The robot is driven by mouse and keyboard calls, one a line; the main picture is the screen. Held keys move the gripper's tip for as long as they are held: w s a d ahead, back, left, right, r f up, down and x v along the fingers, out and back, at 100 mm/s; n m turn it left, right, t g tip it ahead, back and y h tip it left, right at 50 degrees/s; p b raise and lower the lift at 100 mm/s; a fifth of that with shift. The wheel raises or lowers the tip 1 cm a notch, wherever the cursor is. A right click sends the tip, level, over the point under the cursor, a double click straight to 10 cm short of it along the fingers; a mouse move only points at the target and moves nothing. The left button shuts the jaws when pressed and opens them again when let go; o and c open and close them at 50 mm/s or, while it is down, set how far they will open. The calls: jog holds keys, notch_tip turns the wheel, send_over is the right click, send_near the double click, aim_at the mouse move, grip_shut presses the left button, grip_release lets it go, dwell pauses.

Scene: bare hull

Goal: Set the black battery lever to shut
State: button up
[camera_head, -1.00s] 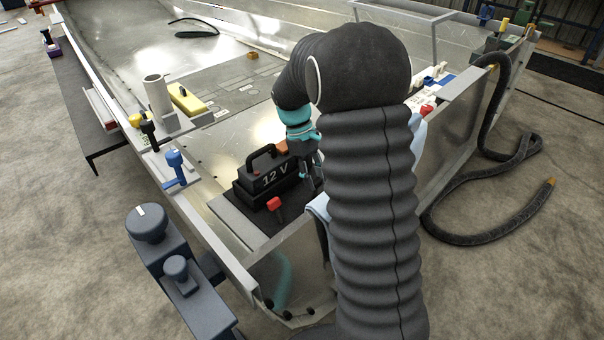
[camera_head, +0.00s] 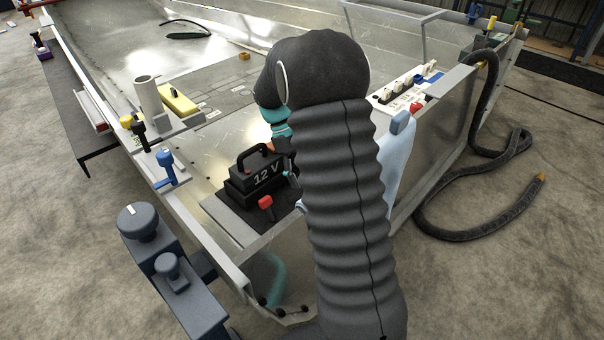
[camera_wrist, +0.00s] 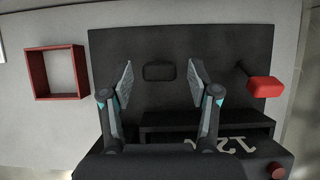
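The black battery lever's dark block-like head (camera_wrist: 159,72) shows in the wrist view against a dark panel; its shaft and setting cannot be made out. My gripper (camera_wrist: 160,82) is open, with one finger on each side of the black head in the picture; no contact shows. The black battery (camera_head: 258,178) marked 12 V stands on a dark mat in the head view, with part of it at the bottom of the wrist view. In the head view my arm hides the gripper's fingertips and the black lever.
A red lever (camera_wrist: 265,86) is right of the black head, also left of my arm in the head view (camera_head: 265,202). A red square frame (camera_wrist: 55,72) is at left in the wrist view. A blue lever (camera_head: 166,168) stands on the hull's left edge.

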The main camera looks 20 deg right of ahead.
jog(key=v, duration=1.2)
